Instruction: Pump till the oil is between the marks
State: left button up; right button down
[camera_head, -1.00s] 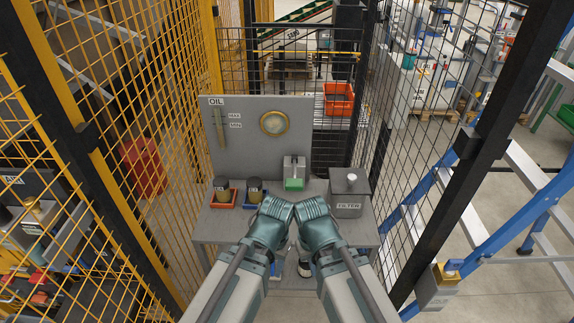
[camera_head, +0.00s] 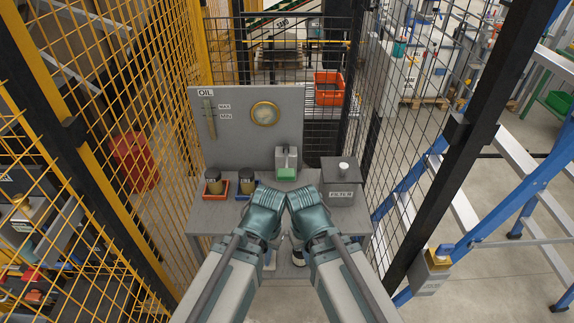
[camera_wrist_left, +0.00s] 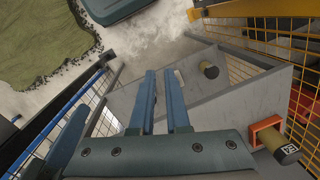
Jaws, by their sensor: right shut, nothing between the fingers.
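The oil sight tube (camera_head: 209,118) is on the left of a grey panel (camera_head: 240,140), beside MAX and MIN labels. Its oil level is too small to read. A round gauge (camera_head: 265,114) sits to its right. A small grey unit with a green front (camera_head: 286,166) stands at the panel's foot; I cannot tell whether it is the pump. My left gripper (camera_head: 263,213) is over the bench's front edge; its blue fingers (camera_wrist_left: 160,95) show a narrow empty gap in the left wrist view. My right gripper (camera_head: 312,213) is beside it, shut and empty, its fingertips mostly hidden.
Dark jars stand in an orange tray (camera_head: 216,195) and a blue tray (camera_head: 240,195) on the bench's left. A grey FILTER box (camera_head: 342,184) is on the right. Mesh fences (camera_head: 400,150) close in both sides.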

pick_arm(q)
grip_shut()
jog(key=shift+w+r, duration=0.1)
dwell(1.2)
notch_tip(320, 180, up, 22)
jog(key=n+t+h+p, duration=0.4)
jog(key=n+t+p, duration=0.4)
jog(key=p, duration=1)
send_over(286, 168)
jog(key=w, duration=0.2)
jog(key=n+g, duration=0.1)
jog(key=shift+s+f, duration=0.15)
jog(key=shift+f, duration=0.05)
jog(key=shift+f, duration=0.1)
jog(key=f+b, duration=0.2)
jog(key=b, duration=0.1)
jog(key=s+f+b, duration=0.1)
jog(key=f+b, duration=0.4)
jog(key=f, duration=0.1)
jog(key=shift+s+f+b, duration=0.25)
jog(key=shift+s+b, duration=0.15)
jog(key=shift+f, duration=0.15)
